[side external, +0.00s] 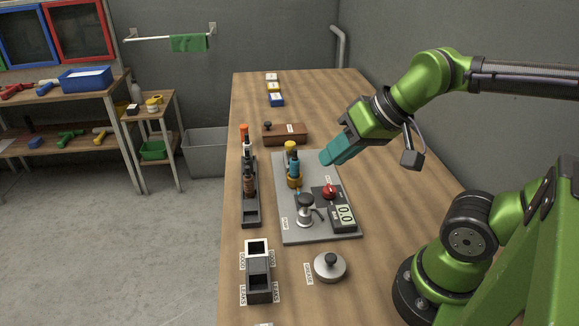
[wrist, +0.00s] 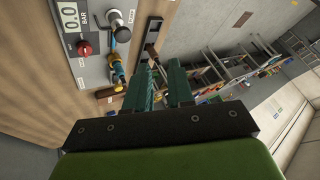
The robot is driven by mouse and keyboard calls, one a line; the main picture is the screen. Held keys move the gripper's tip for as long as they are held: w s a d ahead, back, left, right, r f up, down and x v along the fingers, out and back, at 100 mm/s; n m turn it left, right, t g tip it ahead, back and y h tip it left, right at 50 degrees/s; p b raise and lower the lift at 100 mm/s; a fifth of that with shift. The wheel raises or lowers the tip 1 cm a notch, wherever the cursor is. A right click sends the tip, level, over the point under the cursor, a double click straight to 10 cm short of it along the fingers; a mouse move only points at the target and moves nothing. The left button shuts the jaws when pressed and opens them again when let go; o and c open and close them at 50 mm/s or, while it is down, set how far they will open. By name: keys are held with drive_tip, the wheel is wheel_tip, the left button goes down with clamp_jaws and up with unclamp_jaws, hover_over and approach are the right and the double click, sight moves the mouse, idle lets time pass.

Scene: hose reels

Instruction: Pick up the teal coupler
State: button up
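The teal coupler (side external: 294,166) stands upright on a brass fitting (side external: 294,182) on the grey test plate (side external: 316,234) in the side view.
The plate also carries a pump (side external: 305,210), a red knob (side external: 329,191) and a gauge (side external: 345,215). A brown box (side external: 285,134) is behind, bins (side external: 258,275) and a round weight-like object (side external: 330,266) in front.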

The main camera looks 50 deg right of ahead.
drive_tip(key=o, duration=0.6)
drive_tip(key=shift+f, duration=0.1)
